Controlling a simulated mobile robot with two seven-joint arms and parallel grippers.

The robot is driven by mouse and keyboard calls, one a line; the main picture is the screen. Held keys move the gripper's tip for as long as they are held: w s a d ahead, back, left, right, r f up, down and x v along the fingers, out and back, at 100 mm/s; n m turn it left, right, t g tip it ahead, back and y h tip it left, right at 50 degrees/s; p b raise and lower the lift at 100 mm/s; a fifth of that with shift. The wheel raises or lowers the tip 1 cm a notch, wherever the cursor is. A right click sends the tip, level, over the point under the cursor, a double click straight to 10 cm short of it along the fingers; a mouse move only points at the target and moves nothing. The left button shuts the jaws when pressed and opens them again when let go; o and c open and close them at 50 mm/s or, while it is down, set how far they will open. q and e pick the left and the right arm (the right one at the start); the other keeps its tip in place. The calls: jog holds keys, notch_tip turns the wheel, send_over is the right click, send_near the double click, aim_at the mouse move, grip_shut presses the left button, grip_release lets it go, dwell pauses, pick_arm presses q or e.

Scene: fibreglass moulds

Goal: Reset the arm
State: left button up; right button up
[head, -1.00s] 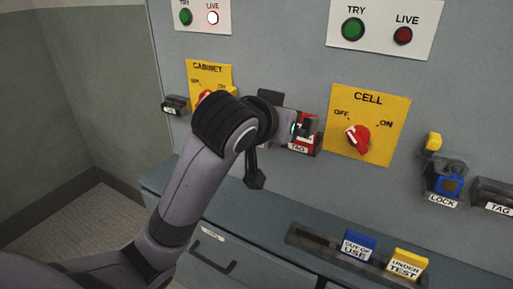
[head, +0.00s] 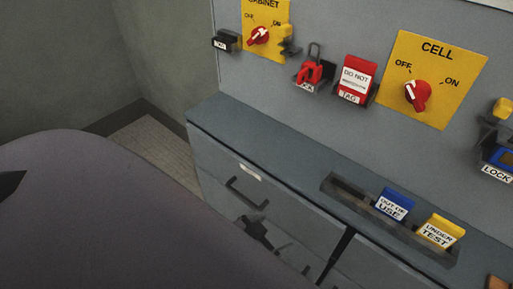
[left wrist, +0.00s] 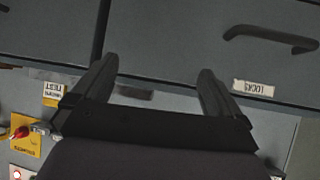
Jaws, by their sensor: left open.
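My left arm fills the lower left of the head view as a large grey-purple link (head: 150,215), in front of the wall and floor. In the left wrist view my left gripper (left wrist: 160,68) is open, its two dark fingers apart with nothing between them. It is in front of the grey drawers (left wrist: 170,35), one with a LOCKS label (left wrist: 253,89). My right gripper is not in view.
On the panel are a red lock (head: 312,73), a red DO NOT tag (head: 356,77), the yellow CABINET (head: 275,15) and CELL (head: 445,75) switch plates. Blue OUT OF USE (head: 395,203) and yellow UNDER TEST (head: 440,231) signs stand in a ledge rack. The ledge's left part is clear.

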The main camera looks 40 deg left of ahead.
pick_arm(q)
jog(key=s+f, duration=0.1)
jog(key=s, duration=0.2)
jog(key=s+f, duration=0.1)
jog(key=shift+s+a+f, duration=0.25)
jog(key=shift+s+f, duration=0.1)
jog(key=shift+s, duration=0.05)
jog(key=shift+r, duration=0.1)
jog(key=r+p, duration=0.3)
jog(key=p, duration=0.1)
jog(key=r+p, duration=0.2)
jog(key=shift+s+a+r+p, duration=0.15)
jog(key=shift+a+r+p, duration=0.15)
jog(key=shift+p, duration=0.1)
jog(key=shift+d, duration=0.1)
dwell(0.8)
dwell(1.2)
